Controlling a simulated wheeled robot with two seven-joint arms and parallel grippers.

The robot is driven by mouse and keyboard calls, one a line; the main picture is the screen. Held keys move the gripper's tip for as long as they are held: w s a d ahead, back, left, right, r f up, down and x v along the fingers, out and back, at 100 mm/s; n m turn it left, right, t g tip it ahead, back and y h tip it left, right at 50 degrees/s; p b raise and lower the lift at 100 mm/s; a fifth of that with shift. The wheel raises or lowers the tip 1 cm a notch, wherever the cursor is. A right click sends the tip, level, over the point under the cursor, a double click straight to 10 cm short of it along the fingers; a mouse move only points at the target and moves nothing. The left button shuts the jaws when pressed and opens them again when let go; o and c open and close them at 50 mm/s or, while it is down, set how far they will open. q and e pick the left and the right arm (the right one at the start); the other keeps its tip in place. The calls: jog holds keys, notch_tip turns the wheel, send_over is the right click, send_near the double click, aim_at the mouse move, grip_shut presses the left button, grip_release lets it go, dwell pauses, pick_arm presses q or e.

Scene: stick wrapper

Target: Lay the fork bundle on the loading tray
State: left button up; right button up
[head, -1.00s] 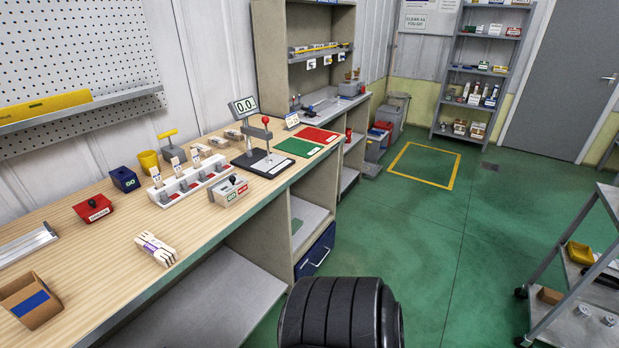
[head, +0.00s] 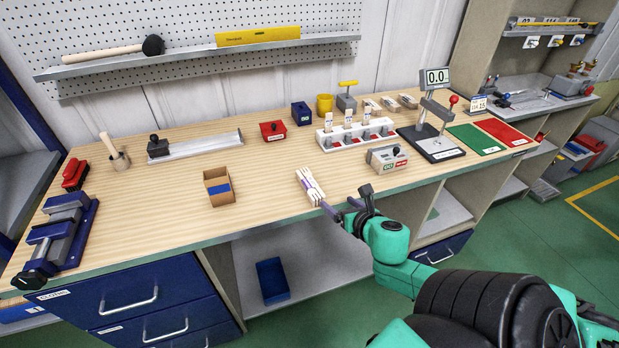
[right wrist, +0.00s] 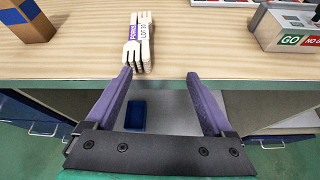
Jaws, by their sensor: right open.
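The fork bundle (head: 311,187) is several pale wooden forks held by a white and purple band. It lies flat near the front edge of the wooden bench. In the right wrist view the bundle (right wrist: 137,42) lies ahead of the fingers, nearer the left one. My right gripper (head: 340,207) is open and empty at the bench's front edge; its purple fingers also show in the right wrist view (right wrist: 158,75). I cannot tell for sure which thing is the loading tray; a long silver metal plate (head: 205,145) with a black knob lies farther back left. My left gripper is out of view.
A cardboard box (head: 218,187) stands left of the bundle. A grey GO/NO GO block (head: 386,158) stands right of it. A blue vise (head: 62,235) is far left. Bench around the bundle is bare.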

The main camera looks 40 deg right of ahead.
notch_tip(320, 180, up, 4)
jog(key=w+a+n, duration=0.2)
jog(key=a, duration=0.1)
send_near(309, 179)
jog(key=shift+t+y, duration=0.3)
jog(key=shift+t, duration=0.1)
jog(key=x, duration=0.4)
jog(key=shift+s+d+f, duration=0.1)
jog(key=shift+s+f, duration=0.05)
jog(key=shift+f, duration=0.15)
jog(key=x, duration=0.5)
jog(key=shift+d, duration=0.15)
jog(key=shift+w+f, duration=0.25)
jog(key=shift+w, duration=0.25)
jog(key=shift+s+r, duration=0.1)
jog(key=shift+s, duration=0.05)
jog(key=c, duration=0.8)
grip_shut()
notch_tip(309, 179, up, 20)
jog(key=p, duration=0.3)
